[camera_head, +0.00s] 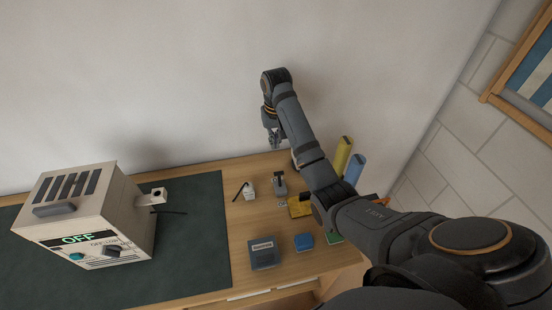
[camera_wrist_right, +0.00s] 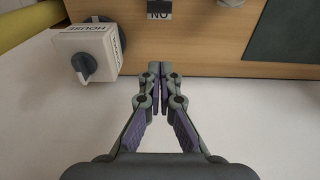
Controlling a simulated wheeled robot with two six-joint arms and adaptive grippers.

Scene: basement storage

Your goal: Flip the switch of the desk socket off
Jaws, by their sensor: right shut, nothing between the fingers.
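A small grey upright fixture (camera_head: 280,183) stands near the back edge of the desk, with a small label in front. In the right wrist view, a dark piece at the top edge has a white label reading ON upside down (camera_wrist_right: 159,15). It appears to be the desk socket's switch, though its upper part is cut off. My right gripper (camera_head: 273,144) is shut and empty, above and behind the desk's back edge near the wall. Its closed fingertips show in the wrist view (camera_wrist_right: 161,70), apart from the labelled piece. My left gripper is not in view.
A white box with a dark dial (camera_wrist_right: 86,58) stands beside the labelled piece. A large box reading OFF (camera_head: 120,210) stands on the dark mat (camera_head: 205,255). Yellow (camera_head: 342,155) and blue (camera_head: 355,168) cylinders stand right.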

